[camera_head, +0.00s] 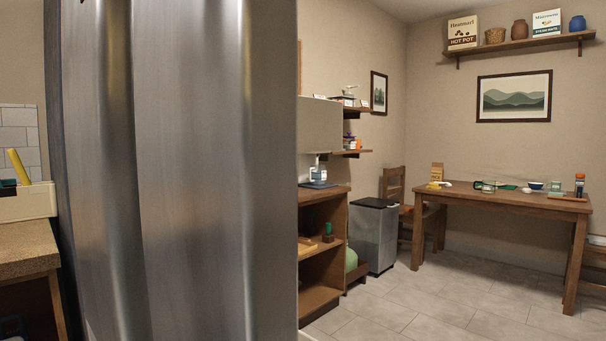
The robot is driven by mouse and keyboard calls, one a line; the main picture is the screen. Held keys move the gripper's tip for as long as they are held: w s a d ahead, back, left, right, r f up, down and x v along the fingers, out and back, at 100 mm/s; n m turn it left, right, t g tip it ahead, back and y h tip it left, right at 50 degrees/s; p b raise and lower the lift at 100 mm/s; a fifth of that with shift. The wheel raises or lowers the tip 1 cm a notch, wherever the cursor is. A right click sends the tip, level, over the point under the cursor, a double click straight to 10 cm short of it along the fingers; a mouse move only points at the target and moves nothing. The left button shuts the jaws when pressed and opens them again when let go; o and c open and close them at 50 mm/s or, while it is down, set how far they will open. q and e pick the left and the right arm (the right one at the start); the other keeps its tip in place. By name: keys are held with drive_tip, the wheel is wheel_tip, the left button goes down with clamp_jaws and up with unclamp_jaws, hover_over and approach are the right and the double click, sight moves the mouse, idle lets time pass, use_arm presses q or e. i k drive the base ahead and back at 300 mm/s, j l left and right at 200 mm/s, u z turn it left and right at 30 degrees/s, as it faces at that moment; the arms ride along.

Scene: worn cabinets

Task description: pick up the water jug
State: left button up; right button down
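I cannot make out a water jug for certain. A small clear glass container (487,187) stands on the wooden table (505,200) at the right, too small to identify. A pale blue and white item (318,172) stands on top of the open wooden cabinet (325,193) in the middle, and I cannot tell what it is. Neither of my grippers is in view.
A tall metallic refrigerator-like surface (185,170) fills the left and centre, very close. A metal bin (374,238) and a chair (395,188) stand before the back wall. The tiled floor (440,300) at right front is clear. A counter (25,245) is at far left.

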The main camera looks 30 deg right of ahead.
sight(317, 172)
drive_tip(key=i+l, duration=0.1)
drive_tip(key=l, duration=0.35)
drive_tip(key=i+l, duration=0.1)
drive_tip(key=l, duration=0.3)
drive_tip(key=i+l, duration=0.15)
drive_tip(key=l, duration=0.3)
drive_tip(key=i+l, duration=0.1)
drive_tip(key=l, duration=0.35)
drive_tip(key=i+l, duration=0.1)
drive_tip(key=l, duration=0.3)
drive_tip(key=i+l, duration=0.1)
drive_tip(key=l, duration=0.35)
drive_tip(key=i+l, duration=0.15)
drive_tip(key=l, duration=0.25)
drive_tip(key=i+l, duration=0.2)
drive_tip(key=l, duration=0.2)
drive_tip(key=i+l, duration=0.2)
drive_tip(key=l, duration=0.2)
drive_tip(key=i+l, duration=0.2)
drive_tip(key=l, duration=0.25)
drive_tip(key=i+l, duration=0.2)
drive_tip(key=l, duration=0.2)
drive_tip(key=i+l, duration=0.2)
drive_tip(key=l, duration=0.2)
drive_tip(key=i+l, duration=0.2)
drive_tip(key=l, duration=0.2)
drive_tip(key=i+l, duration=0.2)
drive_tip(key=l, duration=0.25)
drive_tip(key=i+l, duration=0.2)
drive_tip(key=l, duration=0.2)
